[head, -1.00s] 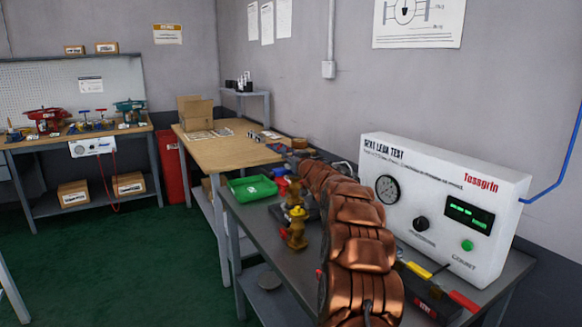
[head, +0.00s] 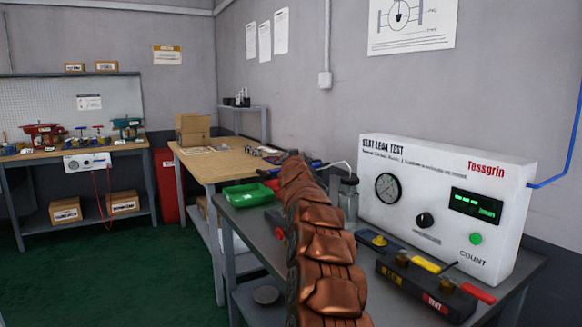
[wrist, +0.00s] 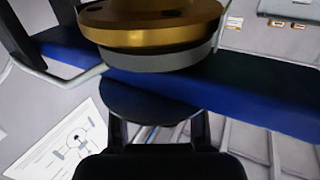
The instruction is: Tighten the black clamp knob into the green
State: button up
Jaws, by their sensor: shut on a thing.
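In the wrist view, my gripper (wrist: 158,126) has its two dark fingers on either side of a dark round disc (wrist: 148,98), which looks like the black clamp knob. My gripper is shut on it. Beyond the knob is a blue bar (wrist: 245,97), with a round brass part (wrist: 155,30) above a grey ring. No green mark shows on the knob or bar. In the head view, my copper-coloured arm reaches over the grey bench (head: 250,235) and hides the gripper and clamp.
The white leak test box (head: 440,200) stands at the right. A black block with red and yellow handles (head: 425,285) lies before it. A glass jar (head: 348,198) stands right of my arm. A green tray (head: 247,194) lies left of it.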

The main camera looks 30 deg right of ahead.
jog(key=shift+s+d+f+m+g+h+b, duration=0.1)
jog(key=shift+d+f+m+g+h+b, duration=0.1)
jog(key=shift+m+g+h+b, duration=0.5)
jog(key=shift+r+h+b, duration=0.15)
jog(key=shift+h+b, duration=0.15)
jog(key=shift+b, duration=0.1)
jog(key=shift+s+d+m+g+h, duration=0.1)
jog(key=shift+m+g+h, duration=0.3)
jog(key=shift+m+h, duration=0.1)
jog(key=shift+r, duration=0.1)
jog(key=shift+g+h, duration=0.3)
jog(key=shift+h, duration=0.1)
jog(key=shift+s+d+m+g+h+p, duration=0.15)
jog(key=shift+d+m+g+h+p, duration=0.1)
jog(key=shift+m+g+h+p, duration=0.6)
jog(key=shift+a+r+m+p, duration=0.1)
jog(key=shift+m+p, duration=0.15)
jog(key=shift+p, duration=0.55)
jog(key=shift+s+m+g+h+p, duration=0.1)
jog(key=shift+m+g+h+p, duration=0.5)
jog(key=shift+p, duration=0.85)
